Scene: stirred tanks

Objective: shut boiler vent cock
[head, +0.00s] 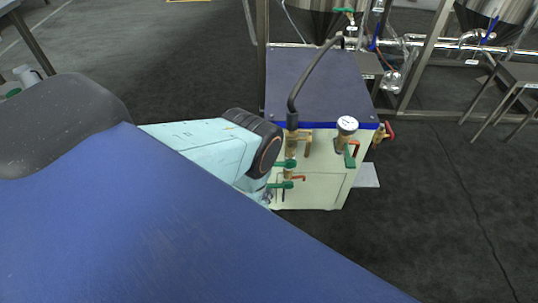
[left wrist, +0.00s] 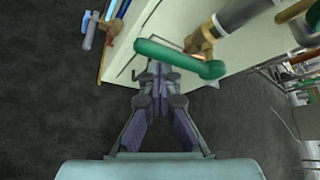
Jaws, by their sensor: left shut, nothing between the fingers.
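The boiler is a cream box with a blue top (head: 305,85). Its front carries brass cocks, among them a green handle (head: 285,164) at upper left, a second green handle (head: 280,185) below it, and a green handle (head: 349,157) under the gauge. I cannot tell which is the vent cock. My left gripper (left wrist: 160,80) is shut and empty in the left wrist view. Its fingertips are close to a green handle (left wrist: 180,57) on a brass cock (left wrist: 205,38); contact is unclear. In the head view my left arm hides most of the gripper. My right gripper is not in view.
A round white gauge (head: 347,124) and a dark bent pipe (head: 302,82) rise from the boiler's front edge. A red handle (head: 389,129) sticks out at its right corner. Steel tanks (head: 320,20) and piping stand behind.

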